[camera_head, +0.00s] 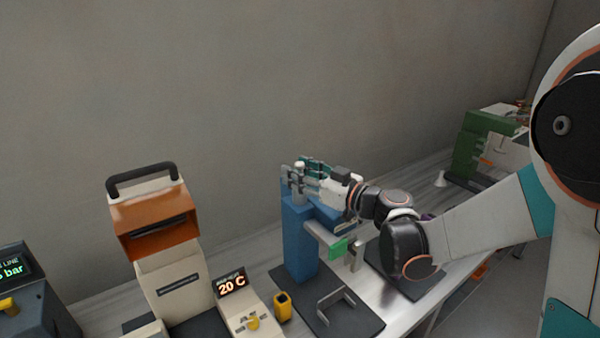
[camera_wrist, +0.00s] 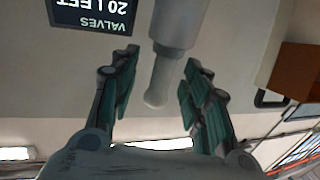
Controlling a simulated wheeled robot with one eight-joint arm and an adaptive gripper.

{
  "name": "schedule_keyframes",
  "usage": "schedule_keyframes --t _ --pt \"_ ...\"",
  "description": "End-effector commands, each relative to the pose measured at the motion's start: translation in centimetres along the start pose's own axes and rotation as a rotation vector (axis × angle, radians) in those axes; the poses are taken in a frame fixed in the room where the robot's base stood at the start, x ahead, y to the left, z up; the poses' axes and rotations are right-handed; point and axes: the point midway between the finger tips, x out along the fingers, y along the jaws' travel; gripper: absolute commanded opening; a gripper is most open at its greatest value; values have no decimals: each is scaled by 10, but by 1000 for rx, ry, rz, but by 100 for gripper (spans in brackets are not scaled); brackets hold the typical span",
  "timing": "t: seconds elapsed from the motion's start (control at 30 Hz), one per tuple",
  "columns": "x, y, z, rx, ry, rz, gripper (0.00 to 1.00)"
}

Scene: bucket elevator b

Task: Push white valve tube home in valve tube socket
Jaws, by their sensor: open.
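The white valve tube (camera_wrist: 158,82) stands between my open fingers in the wrist view, with a rounded free end. Its other end goes into a wider pale grey cylinder, apparently the valve tube socket (camera_wrist: 180,22). How deep it sits inside is hidden. In the head view the tube's white tip (camera_head: 299,164) shows just above the fingers, at the top of a blue stand (camera_head: 299,243). My gripper (camera_head: 303,178) reaches in from the right at that height. In the wrist view my gripper (camera_wrist: 156,75) is open, with a gap visible on both sides of the tube.
A display reading "VALVES 20 LEFT" (camera_wrist: 92,14) appears upside down. An orange and cream machine (camera_head: 157,233) with a black handle stands left of the stand. A 20 C unit (camera_head: 238,300) and a yellow cup (camera_head: 283,306) sit between them. A green machine (camera_head: 472,145) is far right.

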Motion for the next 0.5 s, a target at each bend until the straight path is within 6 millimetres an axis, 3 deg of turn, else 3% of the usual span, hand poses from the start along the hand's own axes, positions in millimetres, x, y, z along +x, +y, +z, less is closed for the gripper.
schedule_keyframes --t 0.17,0.5 --pt "-17 1 0 0 0 2 43" --pt "-84 1 0 0 0 4 43"
